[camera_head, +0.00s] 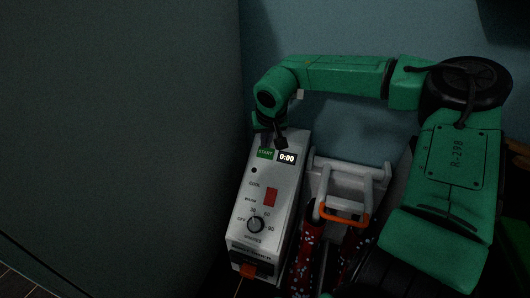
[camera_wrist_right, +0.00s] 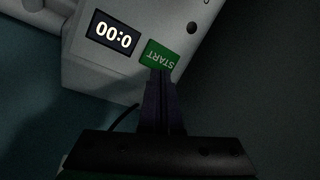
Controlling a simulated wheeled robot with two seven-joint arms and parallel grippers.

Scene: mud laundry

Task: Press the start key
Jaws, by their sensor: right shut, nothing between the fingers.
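The green start key (camera_head: 265,153) is at the top of a white control box, left of a small display (camera_head: 287,158) that reads 0:00. In the right wrist view the start key (camera_wrist_right: 160,54) appears upside down, beside the display (camera_wrist_right: 112,38). My right gripper (camera_head: 281,143) reaches over the top end of the box. Its closed fingertips (camera_wrist_right: 161,73) are at the lower edge of the key in the wrist view and cover a little of it. I cannot tell whether they touch it. My left gripper is not in view.
The white control box (camera_head: 248,205) also has a red switch (camera_head: 270,197) and a dial (camera_head: 256,224). A grey frame with an orange handle (camera_head: 343,215) stands close on its right. A dark wall (camera_head: 120,130) rises on the left.

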